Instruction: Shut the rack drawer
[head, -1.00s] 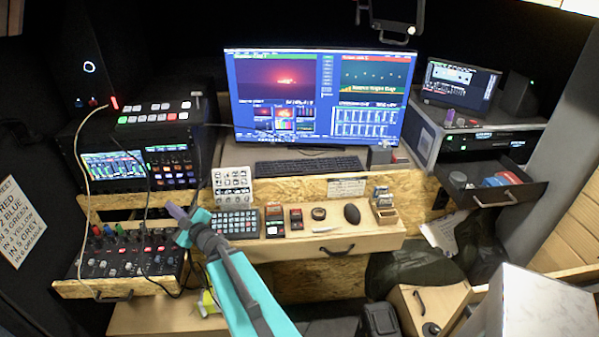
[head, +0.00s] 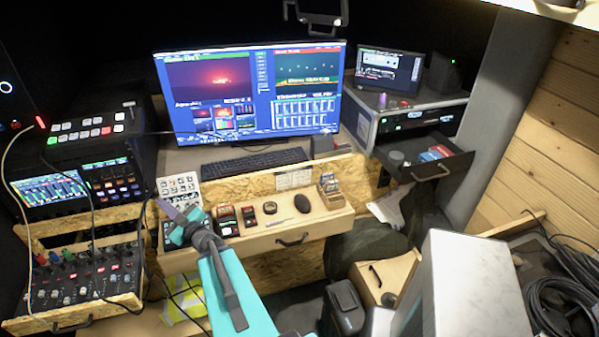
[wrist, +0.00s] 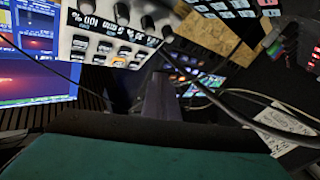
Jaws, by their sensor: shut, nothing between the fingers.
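The rack drawer (head: 448,167) is a dark drawer pulled out from the silver-edged rack case (head: 365,118) at the upper right of the head view. It has a light handle on its front and holds a grey round item (head: 397,159) and blue and red items (head: 436,153). My gripper (head: 172,211) is shut and empty, far to the left of the drawer, over the left end of the wooden desk drawer. In the wrist view my gripper (wrist: 159,98) points toward control panels and cables; the rack drawer is not seen there.
A wooden desk drawer (head: 268,240) stands open with small items in it. A mixer tray (head: 75,285) sticks out at left. A pale metal box (head: 470,285) stands at front right, below the rack drawer. Coiled cables (head: 570,300) lie at far right.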

